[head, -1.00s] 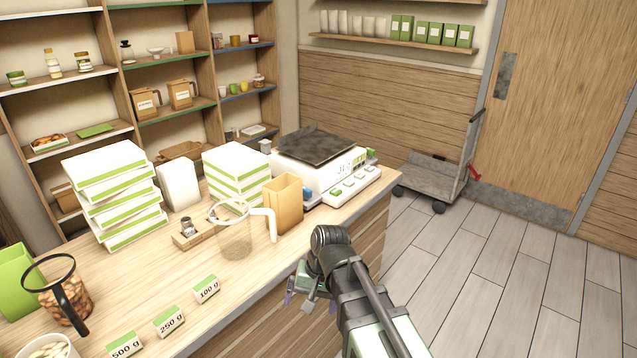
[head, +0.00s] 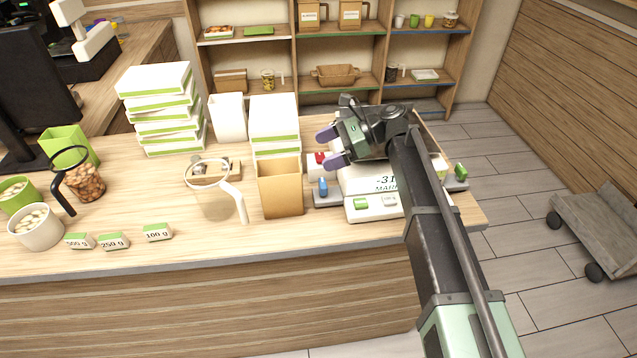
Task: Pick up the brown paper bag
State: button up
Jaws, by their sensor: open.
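The brown paper bag (head: 281,190) stands upright on the wooden counter, left of the scale, with its open top facing up. My gripper (head: 328,148) is open and empty, above the counter to the upper right of the bag, with its purple-grey fingertips pointing left. It is apart from the bag. My arm covers much of the scale.
The scale (head: 372,207) stands right of the bag. A clear jug (head: 212,191) with a white handle is close to the bag's left. Stacked white-green boxes (head: 275,125) stand behind it. Weight cards (head: 158,232) lie at front left; the counter's front strip is clear.

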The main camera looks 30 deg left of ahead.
aim_at(285, 166)
jog(key=b+x, duration=0.4)
jog(key=x, duration=0.7)
jog(key=shift+s+a, duration=0.25)
jog(key=shift+s, duration=0.05)
jog(key=shift+d+r, duration=0.1)
jog(key=shift+c, duration=0.2)
jog(key=c, duration=1.4)
jog(key=shift+r, duration=0.1)
